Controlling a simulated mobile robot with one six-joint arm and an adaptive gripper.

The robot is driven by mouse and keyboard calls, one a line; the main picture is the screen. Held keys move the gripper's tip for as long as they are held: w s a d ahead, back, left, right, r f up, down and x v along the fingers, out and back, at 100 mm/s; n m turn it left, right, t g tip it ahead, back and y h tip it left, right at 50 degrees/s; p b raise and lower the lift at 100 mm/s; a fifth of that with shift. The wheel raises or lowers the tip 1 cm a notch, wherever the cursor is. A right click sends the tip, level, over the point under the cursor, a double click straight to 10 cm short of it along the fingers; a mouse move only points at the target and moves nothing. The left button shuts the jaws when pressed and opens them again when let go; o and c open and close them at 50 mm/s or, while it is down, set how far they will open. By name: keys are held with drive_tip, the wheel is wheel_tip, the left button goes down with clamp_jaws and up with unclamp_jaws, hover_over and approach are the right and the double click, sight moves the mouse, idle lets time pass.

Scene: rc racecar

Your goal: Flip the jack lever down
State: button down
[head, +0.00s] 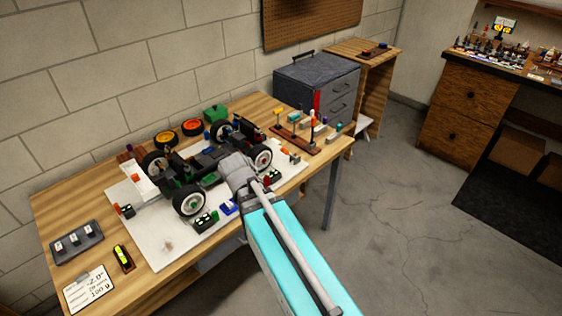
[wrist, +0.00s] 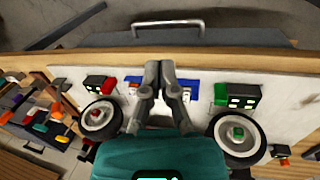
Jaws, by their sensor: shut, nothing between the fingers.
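The RC car (head: 185,160) stands on a white board on the workbench. My gripper (wrist: 158,66) is shut and empty; its fingertips touch each other near the board's edge, between the two near wheels. A blue part (head: 228,207) also shows in the head view, beside the near wheel. I cannot tell for certain which part is the jack lever, or its position. My arm hides part of the car and board in the head view.
A tool rack (head: 310,138) stands at the bench's right end. A grey drawer cabinet (head: 315,85) is behind. Open floor lies right of the bench.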

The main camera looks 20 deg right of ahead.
drive_tip(key=w+d+f+n+h+b, duration=0.1)
drive_tip(key=w+d+n+h+b, duration=0.1)
drive_tip(key=w+n+b, duration=0.1)
drive_tip(key=w+d+f+n+t+h+b, duration=0.1)
drive_tip(key=w+d+f+n+h+b, duration=0.1)
drive_tip(key=w+d+n+b, duration=0.1)
drive_tip(key=w+d+f+n+t+h+b, duration=0.1)
drive_tip(key=w+d+f+n+h+b, duration=0.1)
drive_tip(key=w+h+b, duration=0.1)
drive_tip(key=shift+w+d+n+b, duration=0.4)
drive_tip(key=shift+w+b, duration=0.05)
drive_tip(key=shift+w, duration=0.15)
drive_tip(key=w+n+t+h+b, duration=0.1)
drive_tip(key=w+n+h+b, duration=0.1)
drive_tip(key=n, duration=0.1)
drive_tip(key=w+d+n+t+h+b, duration=0.1)
drive_tip(key=w+n+h+b, duration=0.1)
drive_tip(key=w+n+b, duration=0.1)
drive_tip(key=w+r+n+h+b, duration=0.1)
drive_tip(key=w+n+b, duration=0.1)
drive_tip(key=w+b, duration=0.1)
drive_tip(key=shift+d+n+t+h, duration=0.35)
drive_tip(key=shift+n+t+h, duration=0.05)
drive_tip(key=shift+w+a+r+n+t+h, duration=0.15)
drive_tip(key=shift+w+r+n+t+h, duration=0.25)
drive_tip(key=shift+n, duration=0.3)
drive_tip(key=shift+w, duration=0.1)
drive_tip(key=b+x, duration=0.1)
drive_tip(key=x, duration=0.9)
drive_tip(key=shift+f, duration=0.15)
